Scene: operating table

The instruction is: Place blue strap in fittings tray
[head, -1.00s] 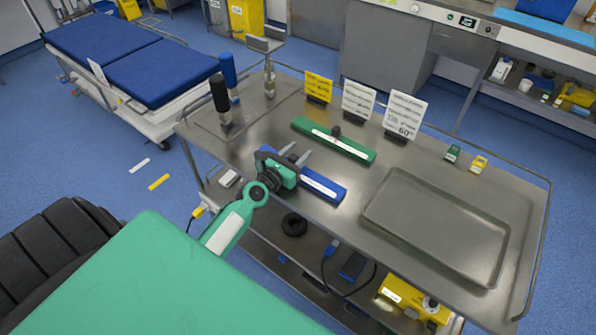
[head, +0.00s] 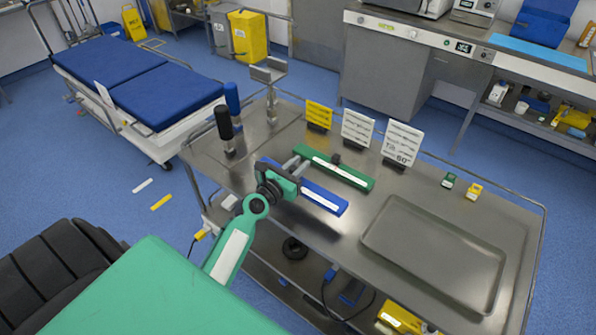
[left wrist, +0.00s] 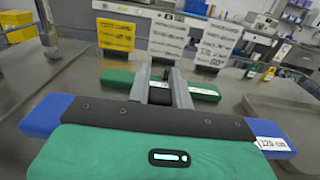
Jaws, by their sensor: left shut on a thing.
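The blue strap (head: 318,199) is a blue bar with a white label, lying on the steel table left of the tray. In the left wrist view its blue ends (left wrist: 48,116) show either side of my gripper body, which hides its middle. My left gripper (head: 293,164) is over the strap's left part, its fingers shut on the strap's dark knob. The fingers also show in the left wrist view (left wrist: 166,88). The fittings tray (head: 430,252) is a shallow, empty grey tray at the table's right. My right gripper is not in view.
A green bar (head: 345,172) with a dark knob lies just behind the blue strap. Yellow and white sign cards (head: 357,130) stand along the back edge. Small green and yellow items (head: 473,190) sit behind the tray. Black and blue posts (head: 225,125) stand at the left.

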